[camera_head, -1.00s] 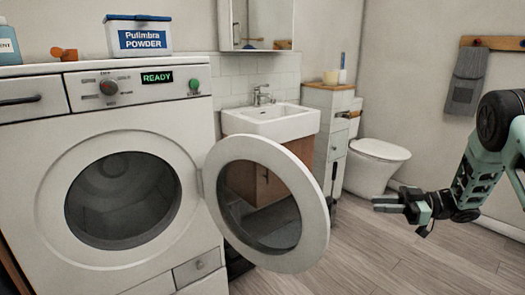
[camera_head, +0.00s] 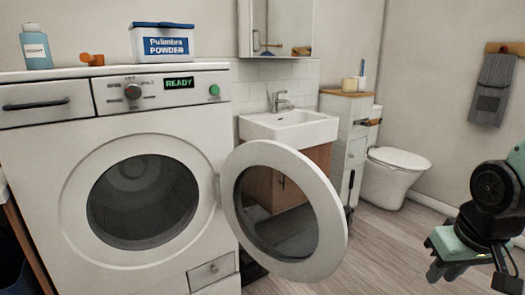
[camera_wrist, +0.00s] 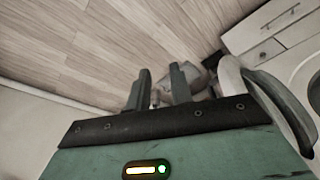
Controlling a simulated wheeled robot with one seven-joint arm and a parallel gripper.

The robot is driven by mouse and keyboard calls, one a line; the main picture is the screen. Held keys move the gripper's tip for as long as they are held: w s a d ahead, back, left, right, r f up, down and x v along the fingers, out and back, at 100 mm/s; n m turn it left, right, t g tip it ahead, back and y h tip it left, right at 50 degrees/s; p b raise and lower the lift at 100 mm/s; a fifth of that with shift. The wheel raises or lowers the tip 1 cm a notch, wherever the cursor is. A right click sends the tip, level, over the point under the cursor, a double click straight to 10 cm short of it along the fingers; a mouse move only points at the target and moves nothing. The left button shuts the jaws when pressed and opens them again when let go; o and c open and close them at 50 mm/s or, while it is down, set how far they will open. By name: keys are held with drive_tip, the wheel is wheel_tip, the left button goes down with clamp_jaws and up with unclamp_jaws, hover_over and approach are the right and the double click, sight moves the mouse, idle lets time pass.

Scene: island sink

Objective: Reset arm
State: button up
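My gripper (camera_head: 446,274) hangs at the lower right of the head view, pointing down. It is well right of the washing machine (camera_head: 60,150) and its open round door (camera_head: 333,225). In the wrist view, the two dark fingers of my gripper (camera_wrist: 160,88) stand apart with a gap between them. I see nothing held. Behind the fingers are the wooden floor and a pale shape that I cannot make out.
The open door sticks out to the right of the machine. A detergent bottle (camera_head: 36,50), orange scoop (camera_head: 92,59) and powder box (camera_head: 163,43) stand on top. A sink (camera_head: 290,128) and toilet (camera_head: 397,172) are behind. Open floor (camera_head: 375,250) lies between door and gripper.

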drive_tip(key=s+a+r+n+g, duration=0.1)
drive_tip(key=s+a+n, duration=0.3)
drive_tip(key=s+a, duration=0.4)
drive_tip(key=s+a+r+n+g, duration=0.1)
drive_tip(key=s+a+n+g, duration=0.3)
drive_tip(key=a, duration=0.6)
wheel_tip(320, 180, up, 19)
drive_tip(key=s+t+p, duration=0.1)
drive_tip(key=t+p, duration=0.1)
drive_tip(key=p, duration=1.7)
drive_tip(key=shift+s+a+y, duration=0.25)
drive_tip(key=shift+s+y, duration=0.05)
drive_tip(key=shift+s, duration=0.1)
